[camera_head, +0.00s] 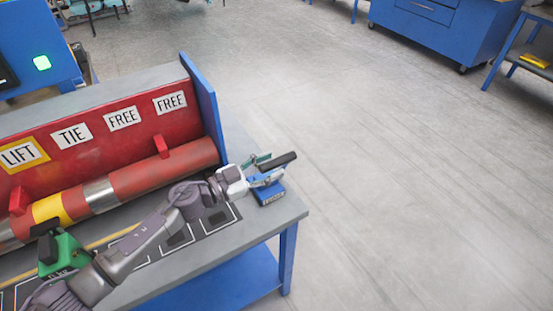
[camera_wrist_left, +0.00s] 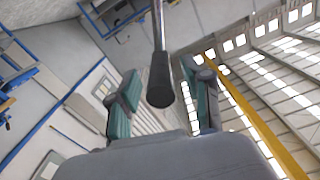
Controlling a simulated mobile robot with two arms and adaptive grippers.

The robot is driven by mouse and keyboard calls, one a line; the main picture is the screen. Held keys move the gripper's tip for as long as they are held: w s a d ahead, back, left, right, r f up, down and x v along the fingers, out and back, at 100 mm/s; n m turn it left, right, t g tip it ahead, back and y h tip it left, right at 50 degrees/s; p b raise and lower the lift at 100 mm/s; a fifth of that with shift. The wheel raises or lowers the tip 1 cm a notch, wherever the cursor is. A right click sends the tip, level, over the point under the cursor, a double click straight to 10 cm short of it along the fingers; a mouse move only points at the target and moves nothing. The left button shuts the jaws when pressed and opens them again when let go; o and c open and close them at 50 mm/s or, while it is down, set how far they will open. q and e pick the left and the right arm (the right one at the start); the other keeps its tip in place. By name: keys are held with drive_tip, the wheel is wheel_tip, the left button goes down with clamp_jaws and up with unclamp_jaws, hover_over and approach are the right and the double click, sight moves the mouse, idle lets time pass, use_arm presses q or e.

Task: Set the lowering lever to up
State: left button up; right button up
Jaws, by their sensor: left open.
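A lever with a black grip (camera_head: 278,160) stands on a small blue base (camera_head: 270,194) at the right end of the grey bench. A small label on the base is too small to read. The grip points right and slightly up in the head view. My left gripper (camera_head: 262,170) is open at the lever, its teal fingers close to the grip. In the left wrist view the black grip (camera_wrist_left: 161,82) on its metal rod lies between the two open fingers of my left gripper (camera_wrist_left: 165,92). I cannot tell whether either finger touches it. My right gripper is not in view.
A red panel (camera_head: 95,125) with LIFT, TIE and FREE signs stands behind a red, yellow and silver cylinder (camera_head: 125,188). A green device with a black top (camera_head: 62,252) stands at the bench's left. The floor (camera_head: 400,180) right of the bench is clear.

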use_arm(q)
drive_tip(key=shift+x, duration=1.2)
clamp_jaws()
